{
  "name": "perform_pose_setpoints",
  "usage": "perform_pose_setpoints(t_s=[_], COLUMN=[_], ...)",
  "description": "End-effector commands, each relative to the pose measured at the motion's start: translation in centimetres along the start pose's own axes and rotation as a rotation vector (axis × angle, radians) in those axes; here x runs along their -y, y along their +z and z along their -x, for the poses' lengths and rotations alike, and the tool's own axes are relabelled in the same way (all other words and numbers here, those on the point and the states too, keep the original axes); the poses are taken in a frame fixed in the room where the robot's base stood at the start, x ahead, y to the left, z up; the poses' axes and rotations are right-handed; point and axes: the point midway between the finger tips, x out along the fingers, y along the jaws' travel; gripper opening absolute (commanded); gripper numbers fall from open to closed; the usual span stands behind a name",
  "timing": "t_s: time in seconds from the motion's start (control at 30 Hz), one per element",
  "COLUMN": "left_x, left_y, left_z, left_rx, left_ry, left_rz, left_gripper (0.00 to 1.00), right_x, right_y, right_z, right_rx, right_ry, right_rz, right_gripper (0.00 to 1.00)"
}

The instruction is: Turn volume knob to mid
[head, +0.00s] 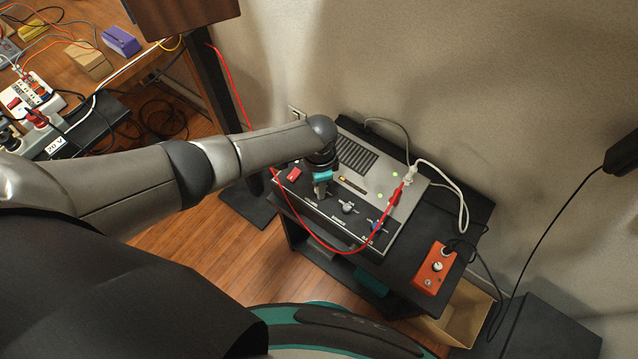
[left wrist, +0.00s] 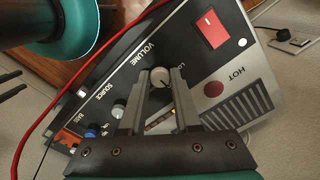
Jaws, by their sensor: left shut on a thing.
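The grey amplifier (head: 395,168) sits on a dark stand near the wall, with a black control panel along its front. My left gripper (head: 322,188) is at the left part of that panel. In the left wrist view, its two fingers (left wrist: 160,82) are shut on the pale-topped volume knob (left wrist: 161,77), one finger on each side, beside the VOLUME label. The knob is hidden by the gripper in the head view, and I cannot clearly read its pointer. The source knob (head: 349,207) and blue bass knob (head: 377,226) are to the right. My right gripper is not in view.
A red switch (head: 294,174) is just left of my gripper. A red cable (head: 340,249) loops in front of the panel. An orange pedal box (head: 434,268) sits at the stand's right. A wooden bench (head: 130,75) with electrical gear is at upper left.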

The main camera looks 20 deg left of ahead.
Motion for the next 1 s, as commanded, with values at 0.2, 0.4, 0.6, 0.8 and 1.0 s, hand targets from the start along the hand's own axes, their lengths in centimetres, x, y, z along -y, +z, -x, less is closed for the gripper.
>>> perform_pose_setpoints(t_s=[0.2, 0.4, 0.6, 0.8, 1.0], left_x=[-0.01, -0.02, -0.02, -0.01, -0.01], left_y=[0.06, 0.04, 0.02, 0.00, -0.03], left_z=[-0.03, -0.02, -0.01, 0.00, 0.65], left_rx=[0.001, 0.001, 0.001, 0.000, -0.001], left_ry=[0.001, 0.001, 0.001, 0.000, 0.001], left_rz=[-0.004, -0.003, -0.003, -0.003, -0.003], left_gripper=[0.00, 0.33, 0.56, 0.61, 0.61], right_x=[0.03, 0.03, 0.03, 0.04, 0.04], right_y=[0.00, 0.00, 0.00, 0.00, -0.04], right_z=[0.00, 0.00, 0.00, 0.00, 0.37], right_rx=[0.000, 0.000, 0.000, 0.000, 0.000], right_ry=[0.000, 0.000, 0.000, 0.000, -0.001], right_rz=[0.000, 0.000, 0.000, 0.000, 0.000], right_gripper=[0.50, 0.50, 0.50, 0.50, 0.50])
